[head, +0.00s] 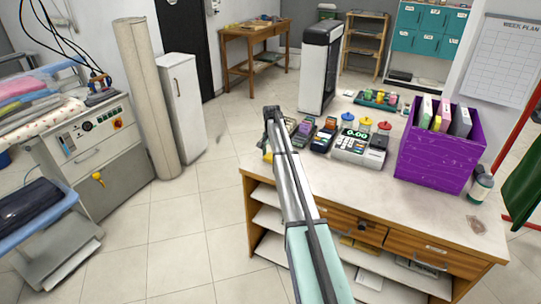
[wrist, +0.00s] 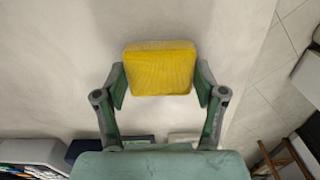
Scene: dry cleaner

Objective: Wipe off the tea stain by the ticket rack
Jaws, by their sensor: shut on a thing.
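A yellow sponge (wrist: 160,68) is held between the two fingers of my gripper (wrist: 160,82) in the wrist view. The gripper is shut on its sides. In the head view my arm covers most of the gripper, and a bit of yellow shows beside the arm at the counter's left edge. A brownish stain (head: 476,225) lies on the right part of the counter top (head: 405,205), near its front edge, in front of a small bottle (head: 481,188). I cannot make out a ticket rack for certain.
A purple box (head: 440,150) with files stands left of the bottle. A card terminal and cash register (head: 361,143) and several small items crowd the counter's back left. The counter front between register and stain is clear. A tall white-and-black unit (head: 319,70) stands behind.

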